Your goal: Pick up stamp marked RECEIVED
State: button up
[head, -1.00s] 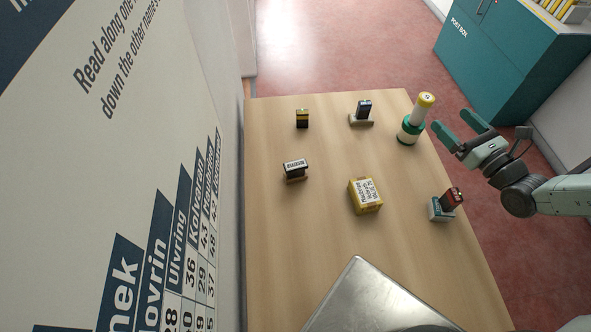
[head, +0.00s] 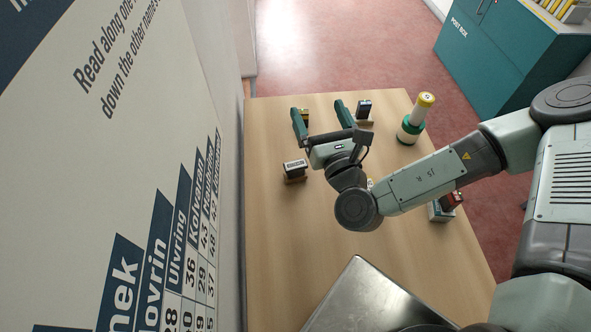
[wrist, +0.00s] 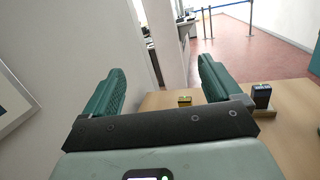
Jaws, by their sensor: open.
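A dark stamp with a white label (head: 295,166) stands on a light brown base on the left of the counter in the head view. Its lettering looks like RECEIVED but is small. My gripper (head: 319,110) is open and empty above the counter, beyond and to the right of this stamp. Its two green fingers also show in the wrist view (wrist: 160,70), where this stamp is not seen. A small black and yellow stamp (wrist: 184,101) shows between and beyond the fingers; in the head view a finger partly covers it.
A red-topped stamp (head: 451,200) and the yellow parcel are partly hidden by my arm. A metal plate (head: 365,295) lies in front. The wall borders the left.

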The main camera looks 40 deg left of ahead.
jog(key=h, duration=0.1)
send_over(297, 172)
jog(key=f, duration=0.1)
jog(key=shift+n+g, duration=0.4)
notch_tip(297, 172, down, 15)
jog(key=shift+s+d+r, duration=0.1)
jog(key=shift+d+r, duration=0.05)
jog(key=shift+r, duration=0.05)
jog(key=shift+x, duration=2.45)
